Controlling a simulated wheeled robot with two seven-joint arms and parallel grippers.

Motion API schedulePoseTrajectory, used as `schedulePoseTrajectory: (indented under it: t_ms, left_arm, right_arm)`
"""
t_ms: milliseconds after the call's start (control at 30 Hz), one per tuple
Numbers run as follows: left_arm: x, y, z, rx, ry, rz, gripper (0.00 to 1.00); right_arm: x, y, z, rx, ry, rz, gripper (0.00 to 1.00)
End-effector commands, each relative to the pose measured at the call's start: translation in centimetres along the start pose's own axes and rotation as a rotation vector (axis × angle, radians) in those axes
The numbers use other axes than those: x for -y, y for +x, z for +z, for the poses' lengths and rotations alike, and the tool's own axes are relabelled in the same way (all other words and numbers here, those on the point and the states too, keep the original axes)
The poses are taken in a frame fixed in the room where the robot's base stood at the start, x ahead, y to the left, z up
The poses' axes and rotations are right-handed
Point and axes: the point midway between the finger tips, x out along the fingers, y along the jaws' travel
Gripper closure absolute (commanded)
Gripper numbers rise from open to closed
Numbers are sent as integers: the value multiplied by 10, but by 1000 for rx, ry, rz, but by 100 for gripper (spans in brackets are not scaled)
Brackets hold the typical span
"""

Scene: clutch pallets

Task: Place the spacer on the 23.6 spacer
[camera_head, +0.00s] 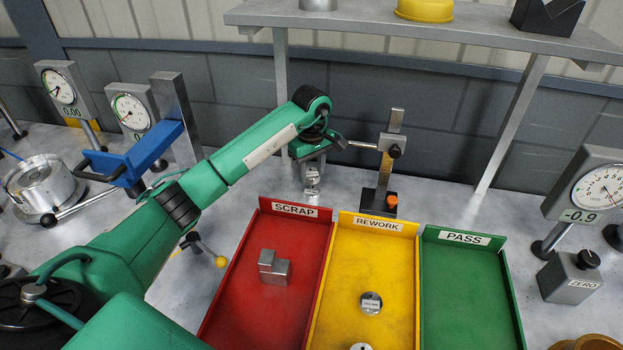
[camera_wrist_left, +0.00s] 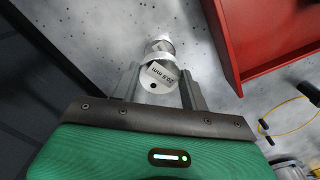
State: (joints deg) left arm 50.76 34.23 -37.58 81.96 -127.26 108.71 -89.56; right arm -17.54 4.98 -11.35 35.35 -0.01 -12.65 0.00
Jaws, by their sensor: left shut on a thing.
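My left gripper (camera_head: 312,168) is above the table behind the red tray. It is shut on a small silver spacer (camera_head: 312,177), which shows between the fingers in the left wrist view (camera_wrist_left: 158,77) with a label that seems to read 20.8 mm. Another small metal cylinder (camera_wrist_left: 160,46) shows just beyond the held spacer in the wrist view. It lines up below the held one in the head view (camera_head: 312,192). Its label is not readable, and I cannot tell whether the two touch. My right gripper is out of view.
A red SCRAP tray (camera_head: 240,300) with a stepped metal block (camera_head: 274,268), a yellow REWORK tray (camera_head: 385,270) with round metal parts, and a green PASS tray (camera_head: 465,290) stand in front. A gauge stand (camera_head: 384,180) is close right of the gripper. A shelf (camera_head: 430,30) hangs above.

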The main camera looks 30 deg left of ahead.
Motion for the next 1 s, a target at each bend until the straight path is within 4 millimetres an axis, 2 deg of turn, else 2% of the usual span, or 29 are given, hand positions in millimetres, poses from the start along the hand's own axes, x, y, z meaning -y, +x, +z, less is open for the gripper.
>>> schedulePoseTrajectory:
  t_ms: [167,400,733,767,800,867,1000]
  left_arm:
    - [0,11,1,2,2,1,88]
    - [0,40,1,1,1,1,88]
    - [0,46,0,-1,2,2,88]
    - [0,46,0,-1,2,2,54]
    - [0,45,0,-1,2,2,46]
    - [0,45,0,-1,1,1,34]
    - [0,45,0,-1,2,1,34]
  right_arm:
    - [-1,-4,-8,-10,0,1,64]
    - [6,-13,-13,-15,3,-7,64]
    - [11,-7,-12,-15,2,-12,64]
    - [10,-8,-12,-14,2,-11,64]
    - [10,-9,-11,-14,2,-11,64]
    - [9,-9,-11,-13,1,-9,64]
    - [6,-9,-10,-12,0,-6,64]
